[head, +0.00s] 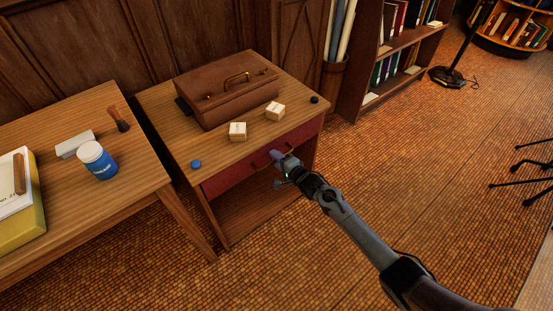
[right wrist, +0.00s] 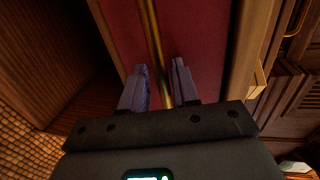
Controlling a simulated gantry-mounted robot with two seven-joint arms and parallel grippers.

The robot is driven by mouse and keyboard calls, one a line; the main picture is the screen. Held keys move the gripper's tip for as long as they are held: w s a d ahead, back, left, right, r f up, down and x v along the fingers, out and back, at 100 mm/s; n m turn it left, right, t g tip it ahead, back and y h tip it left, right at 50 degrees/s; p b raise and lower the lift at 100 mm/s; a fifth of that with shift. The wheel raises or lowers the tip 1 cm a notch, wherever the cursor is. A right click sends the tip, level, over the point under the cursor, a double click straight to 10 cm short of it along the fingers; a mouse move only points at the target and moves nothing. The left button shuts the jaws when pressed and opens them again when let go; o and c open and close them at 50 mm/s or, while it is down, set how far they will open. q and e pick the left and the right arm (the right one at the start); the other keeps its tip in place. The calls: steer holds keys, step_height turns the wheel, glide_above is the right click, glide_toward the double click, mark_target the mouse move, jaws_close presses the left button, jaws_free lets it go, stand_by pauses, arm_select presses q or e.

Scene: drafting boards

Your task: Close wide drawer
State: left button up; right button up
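The wide drawer has a dark red front (head: 232,180) and sits under the top of the wooden desk (head: 170,120). How far it stands out from the desk is hard to tell. Its brass handle (head: 262,165) is partly hidden by my right gripper (head: 280,158). In the right wrist view, the red front (right wrist: 205,40) fills the middle and the brass handle bar (right wrist: 151,40) runs between the two fingers of my right gripper (right wrist: 161,78). The fingers are apart, with gaps beside the bar. My left gripper is not in view.
On the desk are a brown leather case (head: 225,92), two pale cubes (head: 238,132) (head: 275,111), a blue disc (head: 196,164) and a black disc (head: 314,99). A second table (head: 120,190) with a blue jar (head: 97,160) stands left. Open floor lies right.

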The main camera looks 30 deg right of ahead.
steer(key=shift+r, duration=0.3)
steer(key=shift+s+r+p, duration=0.2)
steer(key=shift+s+p, duration=0.1)
steer(key=shift+p, duration=0.15)
steer(key=p+v, duration=0.4)
steer(key=v, duration=0.6)
steer(key=shift+f+p, duration=0.3)
steer(key=shift+f, duration=0.1)
steer(key=shift+s, duration=0.1)
